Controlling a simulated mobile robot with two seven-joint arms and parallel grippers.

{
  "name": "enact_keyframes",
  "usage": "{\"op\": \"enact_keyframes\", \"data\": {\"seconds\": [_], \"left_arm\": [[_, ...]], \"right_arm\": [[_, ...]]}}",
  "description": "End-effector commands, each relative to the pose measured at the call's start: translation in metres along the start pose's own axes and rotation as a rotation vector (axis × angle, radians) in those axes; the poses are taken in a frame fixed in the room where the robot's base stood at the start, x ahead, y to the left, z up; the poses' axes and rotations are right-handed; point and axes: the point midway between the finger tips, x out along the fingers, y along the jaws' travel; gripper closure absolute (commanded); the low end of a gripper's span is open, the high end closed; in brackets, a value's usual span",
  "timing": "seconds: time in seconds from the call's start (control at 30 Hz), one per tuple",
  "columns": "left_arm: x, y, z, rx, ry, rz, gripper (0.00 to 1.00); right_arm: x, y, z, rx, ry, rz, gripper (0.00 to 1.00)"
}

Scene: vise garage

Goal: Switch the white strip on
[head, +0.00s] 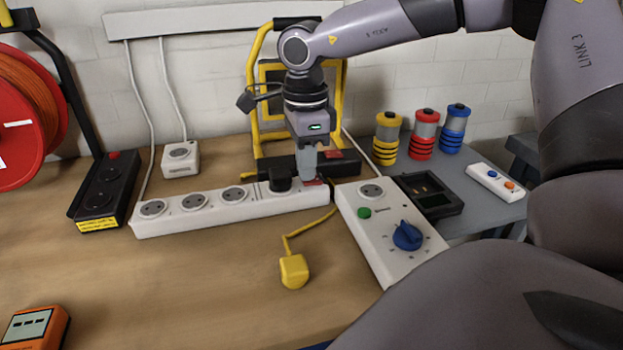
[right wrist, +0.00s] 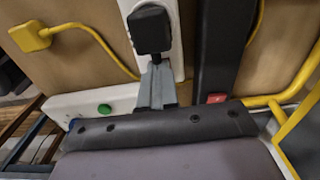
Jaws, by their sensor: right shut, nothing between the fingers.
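The white strip (head: 180,223) lies on the workbench with several round sockets along its top. A black plug (head: 280,178) sits in a socket near its right end. A small red switch (head: 317,184) shows partly at that end, beside my fingertips; its position cannot be told. My right gripper (head: 308,176) is shut and empty, pointing down at the strip's right end; touching or just above, I cannot tell. In the right wrist view the shut fingers (right wrist: 157,72) reach the strip (right wrist: 176,62) next to the black plug (right wrist: 150,30). My left gripper is not in view.
A black strip (head: 345,166) with a red switch lies just behind. A white box (head: 382,245) with a green button and blue knob stands right of the strip. A yellow plug (head: 294,271) lies in front. A yellow-framed lamp (head: 254,95) stands behind. The bench's front left is mostly clear.

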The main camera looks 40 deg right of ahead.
Motion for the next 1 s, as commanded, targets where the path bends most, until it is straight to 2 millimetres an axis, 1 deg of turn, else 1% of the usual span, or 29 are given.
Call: {"op": "enact_keyframes", "data": {"seconds": [0.4, 0.53, 0.67, 1.0], "left_arm": [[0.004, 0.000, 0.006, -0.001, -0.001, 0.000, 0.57], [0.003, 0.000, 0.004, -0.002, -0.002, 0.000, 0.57], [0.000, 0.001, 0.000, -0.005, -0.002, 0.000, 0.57], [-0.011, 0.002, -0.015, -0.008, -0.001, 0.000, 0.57]], "right_arm": [[0.008, 0.000, 0.000, 0.000, 0.001, 0.001, 1.00], [0.005, 0.000, 0.000, 0.000, 0.001, 0.002, 1.00], [-0.002, 0.000, 0.000, 0.000, 0.001, 0.002, 1.00], [-0.031, 0.000, 0.000, 0.000, 0.001, -0.001, 1.00]]}}
